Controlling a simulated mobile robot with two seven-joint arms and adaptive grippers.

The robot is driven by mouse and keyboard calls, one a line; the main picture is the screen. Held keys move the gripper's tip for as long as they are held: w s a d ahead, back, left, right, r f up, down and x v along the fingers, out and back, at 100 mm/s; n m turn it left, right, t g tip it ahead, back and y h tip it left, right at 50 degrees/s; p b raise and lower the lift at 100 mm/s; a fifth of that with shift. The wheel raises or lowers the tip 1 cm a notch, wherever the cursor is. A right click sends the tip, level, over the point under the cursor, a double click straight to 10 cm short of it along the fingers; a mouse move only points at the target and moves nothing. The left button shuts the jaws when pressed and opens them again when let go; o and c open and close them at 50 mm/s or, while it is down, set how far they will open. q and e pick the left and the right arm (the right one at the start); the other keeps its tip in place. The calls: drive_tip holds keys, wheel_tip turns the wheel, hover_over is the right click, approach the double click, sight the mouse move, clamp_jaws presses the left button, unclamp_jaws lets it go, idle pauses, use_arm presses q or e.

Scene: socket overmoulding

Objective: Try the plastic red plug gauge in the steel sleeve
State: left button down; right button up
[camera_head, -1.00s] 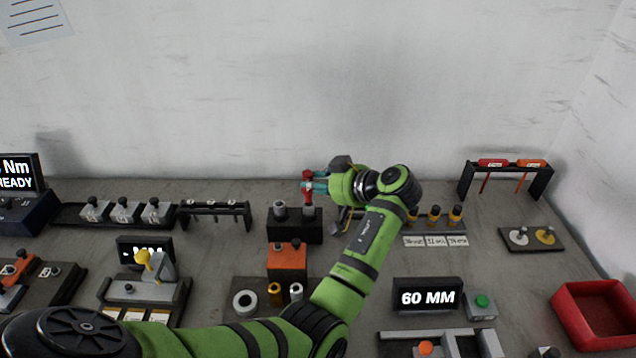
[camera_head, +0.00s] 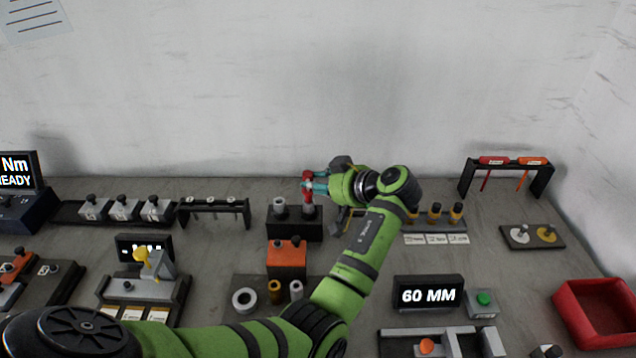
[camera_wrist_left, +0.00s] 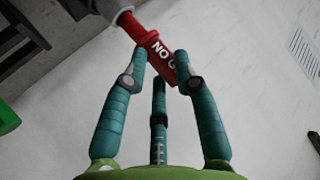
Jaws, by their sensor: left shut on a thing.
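The red plug gauge (camera_head: 308,184) stands upright at the right grey steel cylinder, which looks like a sleeve (camera_head: 309,212), on a black block (camera_head: 295,230). My left gripper (camera_head: 318,187) is shut on the gauge, reaching in from the right. In the left wrist view the gauge (camera_wrist_left: 152,45) shows white lettering that starts "NO", between my teal fingers (camera_wrist_left: 163,72). Its far end meets a grey round part (camera_wrist_left: 107,6). I cannot tell how far it is inserted. A second open-topped grey cylinder (camera_head: 280,208) stands on the same block. My right gripper is not in view.
In front are an orange block (camera_head: 287,256) and a tray with a pale ring (camera_head: 245,301), a brass sleeve (camera_head: 275,292) and a silver sleeve (camera_head: 296,290). Yellow-topped pieces (camera_head: 435,214) stand just right of my wrist. A red bin (camera_head: 562,316) is far right.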

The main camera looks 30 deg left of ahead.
use_arm(q)
drive_tip(key=shift+f+b, duration=1.05)
drive_tip(key=shift+f, duration=0.3)
idle(0.9)
drive_tip(key=shift+r, duration=0.1)
idle(0.8)
drive_tip(key=shift+r+p, duration=1.4)
drive_tip(key=shift+r, duration=0.4)
drive_tip(key=shift+r+p, duration=1.85)
drive_tip(key=shift+r, duration=0.6)
